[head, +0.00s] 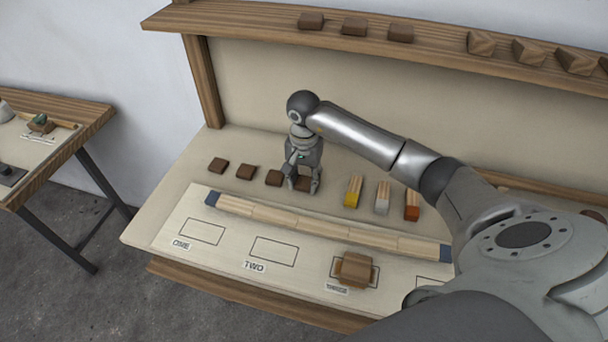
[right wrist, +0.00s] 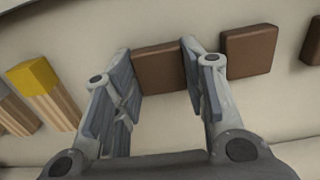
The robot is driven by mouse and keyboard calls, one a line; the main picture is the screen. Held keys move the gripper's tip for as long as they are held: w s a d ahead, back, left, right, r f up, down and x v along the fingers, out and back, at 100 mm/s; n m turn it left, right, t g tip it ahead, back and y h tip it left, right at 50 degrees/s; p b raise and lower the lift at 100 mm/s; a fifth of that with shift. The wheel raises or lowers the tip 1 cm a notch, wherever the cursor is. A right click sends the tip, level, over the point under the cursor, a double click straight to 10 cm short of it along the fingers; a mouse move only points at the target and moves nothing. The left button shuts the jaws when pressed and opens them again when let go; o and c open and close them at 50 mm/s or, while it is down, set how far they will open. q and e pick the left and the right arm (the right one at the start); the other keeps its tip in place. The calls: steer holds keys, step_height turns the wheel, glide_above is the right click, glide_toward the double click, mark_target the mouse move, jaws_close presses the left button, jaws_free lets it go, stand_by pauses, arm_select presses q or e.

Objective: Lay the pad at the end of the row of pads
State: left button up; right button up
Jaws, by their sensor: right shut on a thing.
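A row of dark brown square pads lies on the bench, with one pad at the left (head: 218,165), one in the middle (head: 245,171) and one (head: 274,178) nearest my right gripper. My right gripper (head: 301,184) points down at the right end of this row and is shut on a brown pad (right wrist: 160,68). In the right wrist view the held pad sits between the two fingers, with a small gap to the neighbouring pad (right wrist: 250,50). The held pad looks flat and at or close to the bench surface. My left gripper is not in view.
A long wooden strip (head: 320,225) with blue ends lies in front. A wooden block (head: 355,269) sits on a marked rectangle. A shelf (head: 250,20) runs above.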

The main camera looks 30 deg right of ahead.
mark_target(304, 182)
steer(key=shift+f+b, duration=0.25)
steer(key=shift+b, duration=0.1)
steer(key=o, duration=0.8)
steer(key=shift+r, duration=0.1)
steer(key=shift+o, duration=0.2)
steer(key=shift+r, duration=0.1)
steer(key=shift+r+p, duration=0.2)
steer(key=shift+p, duration=0.25)
step_height(304, 182, up, 6)
steer(key=shift+r+b, duration=0.15)
steer(key=shift+b, duration=0.95)
steer(key=shift+r, duration=0.45)
